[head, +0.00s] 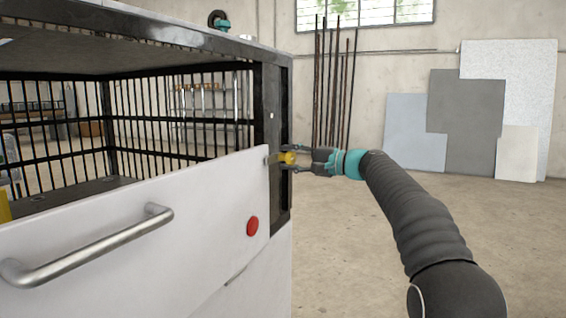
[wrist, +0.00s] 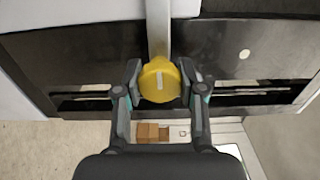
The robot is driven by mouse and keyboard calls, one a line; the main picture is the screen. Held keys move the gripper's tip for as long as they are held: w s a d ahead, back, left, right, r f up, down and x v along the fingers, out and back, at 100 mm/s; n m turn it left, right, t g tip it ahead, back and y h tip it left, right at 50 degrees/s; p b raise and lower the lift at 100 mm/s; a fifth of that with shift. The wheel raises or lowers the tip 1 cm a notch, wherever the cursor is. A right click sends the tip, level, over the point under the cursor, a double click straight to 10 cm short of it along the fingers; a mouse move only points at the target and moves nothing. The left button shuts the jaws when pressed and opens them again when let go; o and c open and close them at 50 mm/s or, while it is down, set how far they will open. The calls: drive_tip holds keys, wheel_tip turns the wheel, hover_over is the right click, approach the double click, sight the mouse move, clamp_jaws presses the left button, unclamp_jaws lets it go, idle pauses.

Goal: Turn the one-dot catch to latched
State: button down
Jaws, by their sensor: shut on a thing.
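The one-dot catch is a yellow knob (wrist: 160,80) with a pale stripe on it, mounted on the dark post at the cage's corner. It also shows in the head view (head: 288,158), partly hidden by my fingers. A grey bar (wrist: 158,28) runs from the knob to the top of the wrist view, towards the white panel (head: 120,235). One white dot (wrist: 244,54) marks the post beside the knob; the head view shows it above the knob (head: 271,115). My gripper (head: 297,158) is shut on the yellow knob, one finger on each side.
The white panel carries a metal handle (head: 95,247) and a red round button (head: 253,226). The black barred cage (head: 180,120) stands behind it. Another dark and teal part (head: 219,21) sits on the cage top. Thin rods and boards lean on the far wall; the floor at right is clear.

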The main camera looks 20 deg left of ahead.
drive_tip(key=shift+a, duration=0.1)
idle(0.4)
drive_tip(key=c, duration=0.7)
unclamp_jaws()
drive_tip(key=shift+s, duration=0.1)
drive_tip(key=shift+o, duration=0.2)
drive_tip(key=s+d, duration=0.1)
drive_tip(key=d, duration=1.1)
drive_tip(key=shift+s, duration=0.35)
